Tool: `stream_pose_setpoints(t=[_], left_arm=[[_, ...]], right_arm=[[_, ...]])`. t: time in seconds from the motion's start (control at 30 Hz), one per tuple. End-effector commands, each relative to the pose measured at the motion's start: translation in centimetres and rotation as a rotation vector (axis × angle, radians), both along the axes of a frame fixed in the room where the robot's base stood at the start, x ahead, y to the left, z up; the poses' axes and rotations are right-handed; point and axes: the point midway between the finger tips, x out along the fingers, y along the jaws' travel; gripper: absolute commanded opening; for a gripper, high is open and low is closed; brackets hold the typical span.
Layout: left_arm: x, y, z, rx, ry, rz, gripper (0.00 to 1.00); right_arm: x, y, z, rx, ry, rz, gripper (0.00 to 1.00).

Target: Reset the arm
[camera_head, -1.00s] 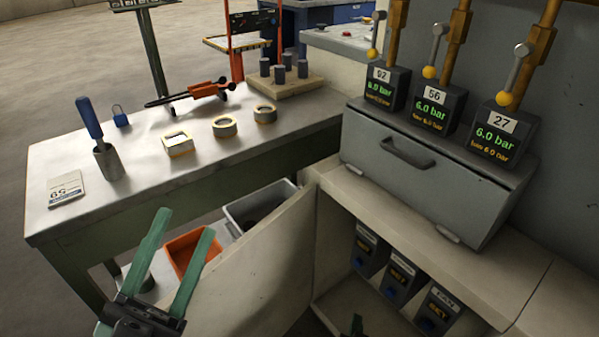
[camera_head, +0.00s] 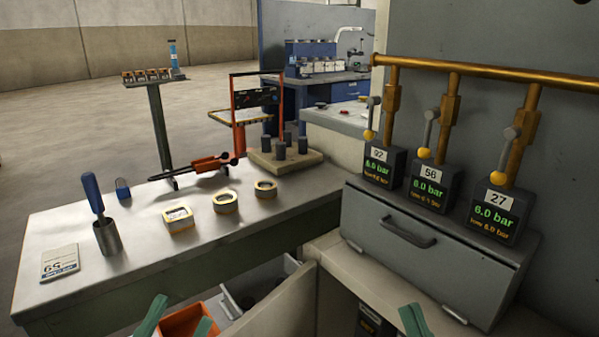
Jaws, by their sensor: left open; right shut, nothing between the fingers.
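My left gripper (camera_head: 177,322) shows at the bottom edge, left of centre. Its two green fingers are spread apart with nothing between them, in front of the orange bin below the table. My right gripper (camera_head: 413,320) shows only as a green fingertip at the bottom edge, in front of the open lower cabinet. It is shut and empty. The rest of both arms is out of the picture.
The workbench (camera_head: 110,285) holds a blue-handled tool in a metal cup (camera_head: 107,237), several tape-like rings and a pegged block (camera_head: 285,158). A grey drawer box (camera_head: 435,250) and several gauges stand right. An orange bin (camera_head: 188,318) and open cabinet door (camera_head: 285,305) lie below.

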Motion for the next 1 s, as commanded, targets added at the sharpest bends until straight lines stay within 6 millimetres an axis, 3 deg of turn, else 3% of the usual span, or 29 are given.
stream_pose_setpoints(t=[0.23, 0.37, 0.6, 0.73, 0.87, 1.0], left_arm=[[0.0, 0.0, 0.0, 0.0, 0.0, 0.0, 0.5], [2.4, 0.5, -0.3, 0.0, 0.156, 0.032, 0.5], [5.5, 1.5, -4.1, -0.001, 0.488, 0.096, 0.5], [6.0, 2.3, -7.3, -0.001, 0.721, 0.136, 0.5], [4.9, 3.0, -11.0, 0.0, 0.966, 0.174, 0.5], [2.1, 3.5, -14.6, 0.003, 1.216, 0.207, 0.5]], right_arm=[[-3.6, 0.9, 4.1, -0.184, -0.097, -0.004, 0.0], [-1.0, 0.4, 3.5, -0.181, 0.066, -0.02, 0.0], [2.1, -0.7, -0.3, -0.179, 0.403, -0.055, 0.0], [2.6, -1.4, -3.5, -0.176, 0.638, -0.073, 0.0], [1.5, -2.1, -7.2, -0.172, 0.886, -0.087, 0.0], [-1.3, -2.6, -10.8, -0.167, 1.138, -0.099, 0.0]])
